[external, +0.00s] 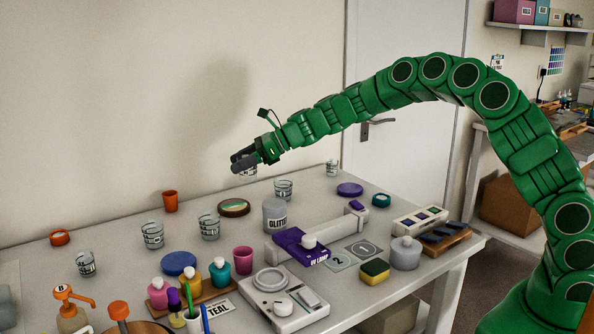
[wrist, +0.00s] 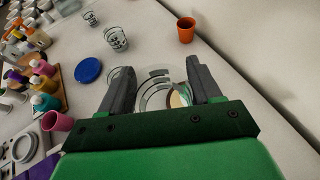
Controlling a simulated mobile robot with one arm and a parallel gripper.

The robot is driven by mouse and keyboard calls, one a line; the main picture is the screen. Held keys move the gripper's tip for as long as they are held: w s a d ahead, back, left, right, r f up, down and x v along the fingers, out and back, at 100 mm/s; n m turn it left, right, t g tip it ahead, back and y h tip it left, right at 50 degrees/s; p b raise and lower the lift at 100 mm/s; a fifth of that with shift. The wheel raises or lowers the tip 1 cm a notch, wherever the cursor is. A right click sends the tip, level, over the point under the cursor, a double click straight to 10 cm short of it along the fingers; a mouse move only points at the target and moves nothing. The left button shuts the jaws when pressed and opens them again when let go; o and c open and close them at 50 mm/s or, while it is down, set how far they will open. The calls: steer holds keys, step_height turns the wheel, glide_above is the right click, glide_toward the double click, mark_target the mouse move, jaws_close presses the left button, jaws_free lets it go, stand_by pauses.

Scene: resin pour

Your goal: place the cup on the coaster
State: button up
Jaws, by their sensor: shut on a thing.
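My gripper (external: 240,160) is shut on a clear cup with dark markings (wrist: 158,88), held above the table. In the external view the cup (external: 248,173) is partly hidden by the fingers. The wrist view shows my gripper (wrist: 160,85) with one finger on each side of the cup. I cannot tell for sure which is the coaster. The blue disc (wrist: 88,70) lies left of my gripper in the wrist view.
Other clear cups stand on the table (external: 330,215), such as one at the left (external: 152,236) and one in the middle (external: 209,227). An orange cup (external: 170,201) stands near the wall.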

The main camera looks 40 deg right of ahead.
steer(key=shift+w+a+f, duration=0.4)
steer(key=shift+w+f, duration=0.45)
steer(key=shift+f, duration=0.2)
steer(key=shift+w+a+f, duration=0.4)
steer(key=shift+w+f, duration=0.4)
steer(key=shift+f, duration=0.3)
steer(key=shift+w+a+f, duration=0.4)
steer(key=shift+w+f, duration=0.45)
steer(key=shift+f, duration=0.2)
steer(key=shift+w+f, duration=0.15)
steer(key=shift+f, duration=1.4)
steer(key=shift+f, duration=0.1)
steer(key=o, duration=1)
steer(key=shift+o, duration=0.2)
steer(key=v, duration=1.2)
